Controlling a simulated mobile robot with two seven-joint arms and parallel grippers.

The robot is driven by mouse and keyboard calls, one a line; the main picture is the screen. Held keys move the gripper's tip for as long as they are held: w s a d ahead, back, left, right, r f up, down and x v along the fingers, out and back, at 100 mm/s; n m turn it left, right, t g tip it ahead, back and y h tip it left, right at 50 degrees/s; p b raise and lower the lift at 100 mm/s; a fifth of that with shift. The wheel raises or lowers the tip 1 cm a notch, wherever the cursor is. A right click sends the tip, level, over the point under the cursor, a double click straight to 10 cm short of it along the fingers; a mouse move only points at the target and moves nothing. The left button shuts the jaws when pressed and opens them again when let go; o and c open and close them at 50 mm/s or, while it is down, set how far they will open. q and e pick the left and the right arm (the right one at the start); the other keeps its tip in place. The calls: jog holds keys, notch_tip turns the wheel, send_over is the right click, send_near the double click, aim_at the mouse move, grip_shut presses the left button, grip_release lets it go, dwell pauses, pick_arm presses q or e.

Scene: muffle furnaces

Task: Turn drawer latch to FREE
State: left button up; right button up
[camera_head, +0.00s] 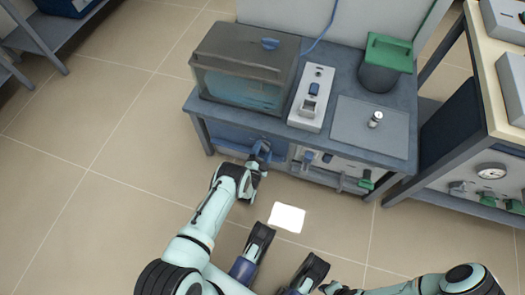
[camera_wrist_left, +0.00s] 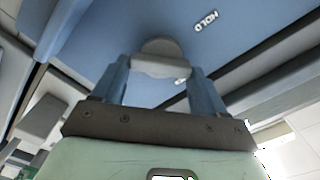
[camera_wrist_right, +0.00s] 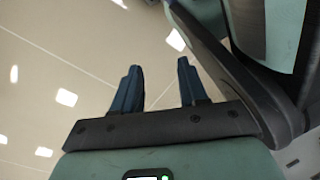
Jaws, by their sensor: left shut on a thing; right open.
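The drawer latch shows in the left wrist view as a grey rounded knob (camera_wrist_left: 158,58) on a blue drawer front (camera_wrist_left: 100,25). A label reading HOLD, upside down in this view, is printed above and right of it. A second label beside the knob is partly hidden and unreadable. My left gripper (camera_wrist_left: 160,75) is shut on the latch, a finger on each side. In the head view my left gripper (camera_head: 261,152) is at the blue drawer front under the bench and hides the latch. My right gripper (camera_wrist_right: 157,72) is open and empty over the floor.
The bench (camera_head: 345,145) carries a glass-fronted box (camera_head: 245,70), a grey switch box (camera_head: 312,98), a flat plate (camera_head: 360,125) and a green-lidded bin (camera_head: 385,65). Other handles line the bench's lower front. A shelf (camera_head: 495,85) stands at right.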

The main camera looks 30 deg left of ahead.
pick_arm(q)
jog(key=m, duration=0.3)
jog(key=shift+f+m, duration=0.15)
jog(key=shift+m, duration=0.25)
jog(key=shift+m+b, duration=0.4)
jog(key=shift+m, duration=1.5)
pick_arm(e)
jog(key=shift+s+d+f+g, duration=0.1)
jog(key=shift+s+f+g, duration=0.15)
jog(key=shift+s, duration=0.2)
jog(key=shift+s+f+g, duration=0.15)
jog(key=shift+s+f, duration=0.05)
jog(key=shift+s, duration=0.3)
pick_arm(q)
jog(key=o, duration=1.1)
jog(key=shift+c, duration=0.2)
jog(key=shift+s, duration=0.1)
jog(key=p+v, duration=0.4)
jog(key=v, duration=0.9)
pick_arm(e)
jog(key=w+a+r+t, duration=0.1)
jog(key=w+r+t, duration=0.2)
jog(key=w+r, duration=0.3)
jog(key=w, duration=0.2)
jog(key=shift+w, duration=0.3)
pick_arm(q)
jog(key=shift+s+a+f, duration=0.1)
jog(key=shift+a, duration=0.05)
